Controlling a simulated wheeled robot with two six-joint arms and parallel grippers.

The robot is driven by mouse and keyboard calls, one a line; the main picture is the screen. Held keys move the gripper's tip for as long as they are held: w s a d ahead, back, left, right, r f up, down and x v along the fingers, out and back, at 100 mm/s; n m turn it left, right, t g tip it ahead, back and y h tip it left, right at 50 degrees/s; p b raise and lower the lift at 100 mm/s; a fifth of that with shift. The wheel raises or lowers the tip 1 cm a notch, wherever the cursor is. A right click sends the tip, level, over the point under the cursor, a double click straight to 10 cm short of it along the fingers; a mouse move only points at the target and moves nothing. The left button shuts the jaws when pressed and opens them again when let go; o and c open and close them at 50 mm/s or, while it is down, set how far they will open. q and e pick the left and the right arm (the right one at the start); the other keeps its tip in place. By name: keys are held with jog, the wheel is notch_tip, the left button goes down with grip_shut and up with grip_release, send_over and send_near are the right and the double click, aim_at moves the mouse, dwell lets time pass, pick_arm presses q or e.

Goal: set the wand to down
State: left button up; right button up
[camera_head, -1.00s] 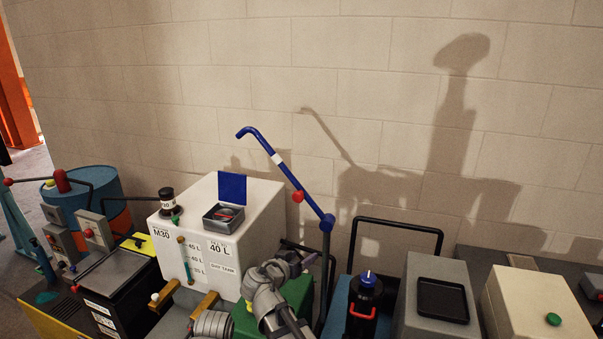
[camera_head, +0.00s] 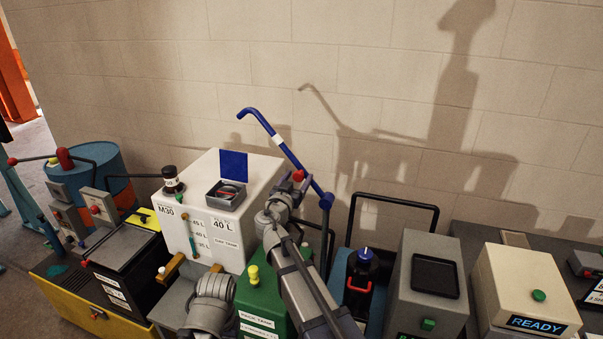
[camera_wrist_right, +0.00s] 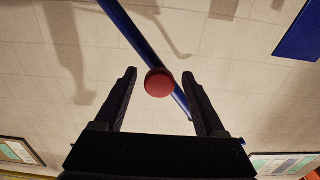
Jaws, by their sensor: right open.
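The wand (camera_head: 287,150) is a blue tube with a bent upper end and a white band. It stands raised, leaning up to the left from a joint on an upright post. A red knob (camera_head: 298,175) sits on its lower part. My right gripper (camera_head: 299,184) is at the knob, partly covering the wand there. In the right wrist view, its two dark fingers (camera_wrist_right: 160,82) are open, with the red knob (camera_wrist_right: 159,83) between them in the picture; contact cannot be told. The wand (camera_wrist_right: 130,32) crosses behind the knob. My left gripper is not in view.
A white tank (camera_head: 210,230) with an open blue-lidded box stands left of the wand. A green tank (camera_head: 262,292) is below it. A black-railed cart with a dark bottle (camera_head: 362,272) and a grey box (camera_head: 432,300) stand right. The wall is behind.

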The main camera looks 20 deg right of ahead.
aim_at(301, 170)
jog(key=x, duration=0.4)
jog(key=shift+s, duration=0.1)
grip_shut()
dwell(0.4)
jog(key=shift+a, duration=0.1)
dwell(0.8)
